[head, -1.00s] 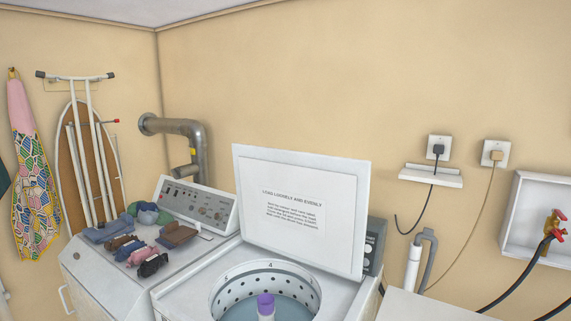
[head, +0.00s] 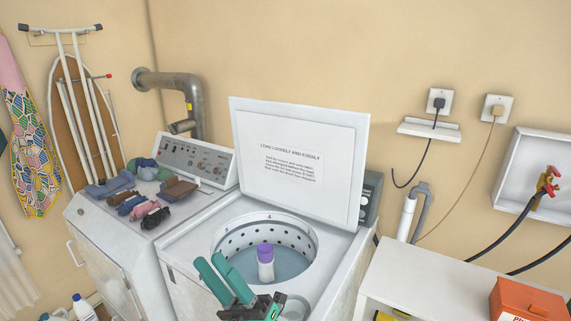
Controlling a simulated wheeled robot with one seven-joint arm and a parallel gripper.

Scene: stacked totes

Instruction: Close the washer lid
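The white washer lid (head: 297,152) stands open, tilted up at the back of the washer (head: 186,252), with a printed notice on its inner face. Below it the round tub opening (head: 232,236) is uncovered, with a perforated drum wall. A white bottle with a purple cap (head: 266,265) shows inside the opening. My gripper (head: 217,266) has two teal fingers and is at the lower middle, in front of the tub opening and well below the lid. The fingers are apart with nothing visible between them. It does not appear to touch the lid.
A dryer (head: 130,235) stands left of the washer, with several folded clothes (head: 140,190) on top. A white cabinet (head: 420,275) at the right carries an orange box (head: 527,300). Bottles (head: 82,306) stand at the lower left. A grey pipe (head: 190,95) runs along the wall.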

